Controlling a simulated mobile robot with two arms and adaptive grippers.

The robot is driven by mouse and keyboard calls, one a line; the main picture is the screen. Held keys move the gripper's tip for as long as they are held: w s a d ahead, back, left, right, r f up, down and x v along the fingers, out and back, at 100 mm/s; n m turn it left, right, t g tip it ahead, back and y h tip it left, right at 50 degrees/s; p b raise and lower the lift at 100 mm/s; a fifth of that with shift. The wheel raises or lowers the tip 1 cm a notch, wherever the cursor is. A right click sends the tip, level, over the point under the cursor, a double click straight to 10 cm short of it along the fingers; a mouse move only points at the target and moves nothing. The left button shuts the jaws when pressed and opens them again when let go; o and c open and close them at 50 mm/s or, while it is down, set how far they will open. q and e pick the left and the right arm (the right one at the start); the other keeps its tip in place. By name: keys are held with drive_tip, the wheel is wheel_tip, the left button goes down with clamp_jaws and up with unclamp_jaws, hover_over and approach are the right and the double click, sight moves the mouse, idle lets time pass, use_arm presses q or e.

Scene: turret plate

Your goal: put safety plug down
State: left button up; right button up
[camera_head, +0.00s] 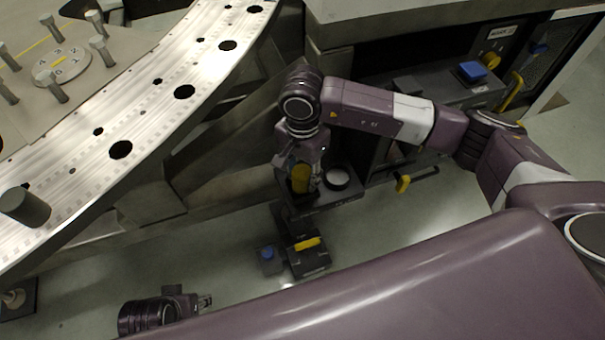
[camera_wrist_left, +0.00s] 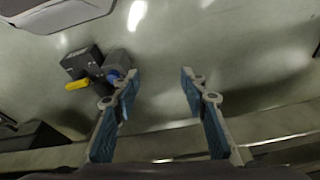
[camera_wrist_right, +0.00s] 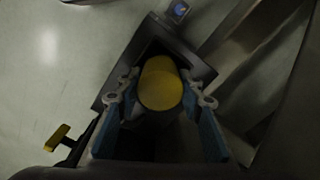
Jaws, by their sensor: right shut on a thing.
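The safety plug (camera_head: 300,178) is a yellow cylinder. In the head view it is at my right gripper (camera_head: 306,180), over a dark box-like holder. In the right wrist view the plug's round yellow end (camera_wrist_right: 161,84) lies between the two fingers of my right gripper (camera_wrist_right: 160,95), which is shut on it. The dark square rim of the holder (camera_wrist_right: 195,65) surrounds it there; I cannot tell how deep the plug sits. My left gripper (camera_head: 207,300) is low at the left in the head view. In the left wrist view its fingers (camera_wrist_left: 160,85) are wide apart and empty.
A dark block with a yellow handle (camera_head: 308,243) and a blue-topped piece (camera_head: 268,253) stand below the holder. A yellow handle (camera_head: 403,183) juts out farther right. The perforated metal ring (camera_head: 205,65) fills the upper left.

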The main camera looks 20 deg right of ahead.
sight(302, 172)
use_arm(q)
drive_tip(key=shift+r, duration=0.2)
use_arm(e)
drive_tip(key=shift+f, duration=0.1)
drive_tip(key=o, duration=1.3)
use_arm(q)
drive_tip(key=shift+w+r, duration=0.1)
drive_tip(key=shift+r, duration=0.2)
drive_tip(key=f, duration=0.2)
drive_tip(key=f+p, duration=0.1)
drive_tip(key=f, duration=0.2)
drive_tip(key=shift+s+f, duration=0.35)
drive_tip(key=shift+f, duration=0.05)
use_arm(e)
wheel_tip(302, 172, up, 12)
drive_tip(key=shift+r, duration=0.15)
use_arm(q)
drive_tip(key=shift+s, duration=0.1)
